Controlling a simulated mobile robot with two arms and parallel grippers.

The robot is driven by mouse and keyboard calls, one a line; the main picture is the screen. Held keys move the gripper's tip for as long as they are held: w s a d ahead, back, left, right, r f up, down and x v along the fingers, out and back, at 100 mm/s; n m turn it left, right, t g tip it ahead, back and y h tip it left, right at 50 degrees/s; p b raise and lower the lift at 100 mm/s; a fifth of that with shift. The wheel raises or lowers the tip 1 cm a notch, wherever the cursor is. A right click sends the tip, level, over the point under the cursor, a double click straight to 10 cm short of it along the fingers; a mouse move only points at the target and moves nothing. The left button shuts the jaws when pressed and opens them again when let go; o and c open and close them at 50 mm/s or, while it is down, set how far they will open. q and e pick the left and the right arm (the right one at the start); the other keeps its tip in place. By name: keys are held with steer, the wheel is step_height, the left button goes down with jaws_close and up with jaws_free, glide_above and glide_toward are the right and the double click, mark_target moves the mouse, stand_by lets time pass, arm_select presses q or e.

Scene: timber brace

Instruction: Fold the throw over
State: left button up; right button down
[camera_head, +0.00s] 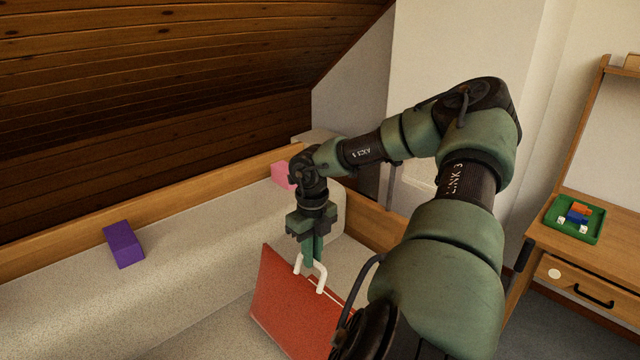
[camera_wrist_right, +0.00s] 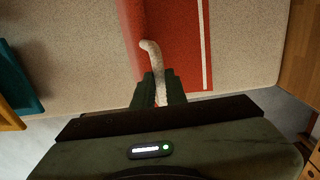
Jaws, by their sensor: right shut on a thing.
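The throw (camera_head: 292,305) is a red sheet with a white handle-like loop (camera_head: 321,272) at its upper edge. It stands up from the pale seat or bed, slanting, and my arm hides its right part. My right gripper (camera_head: 309,262) is above its upper edge, fingers down, shut on the white loop. In the right wrist view the loop (camera_wrist_right: 152,54) runs between the fingertips (camera_wrist_right: 160,88), with the red throw (camera_wrist_right: 176,45) and its white stripe beyond. My left gripper is not in view.
A purple block (camera_head: 123,244) lies on the pale raised cushion (camera_head: 190,225) at left, and a pink block (camera_head: 281,175) is behind my wrist. A desk (camera_head: 575,258) with a green tray (camera_head: 556,224) stands at right. A sloping wood ceiling (camera_head: 150,90) hangs low at the back.

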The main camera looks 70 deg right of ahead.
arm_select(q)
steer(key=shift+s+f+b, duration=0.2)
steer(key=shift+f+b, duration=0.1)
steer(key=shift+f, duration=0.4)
arm_select(e)
steer(key=s+d+f, duration=0.2)
steer(key=d+f, duration=0.1)
steer(key=d, duration=0.2)
steer(key=shift+s, duration=0.25)
steer(key=shift+c, duration=1)
jaws_free()
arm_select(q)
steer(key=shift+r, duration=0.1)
arm_select(e)
steer(key=shift+r, duration=0.15)
arm_select(q)
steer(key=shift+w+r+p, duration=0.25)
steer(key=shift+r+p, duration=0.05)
steer(key=shift+p, duration=0.7)
arm_select(e)
steer(key=shift+w+a+r, duration=0.1)
steer(key=shift+a+r, duration=0.05)
steer(key=shift+r, duration=0.55)
steer(key=shift+w+a+r, duration=0.1)
steer(key=shift+a+r, duration=0.05)
steer(key=shift+r, duration=0.55)
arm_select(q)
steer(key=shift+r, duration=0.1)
arm_select(e)
steer(key=shift+r, duration=0.1)
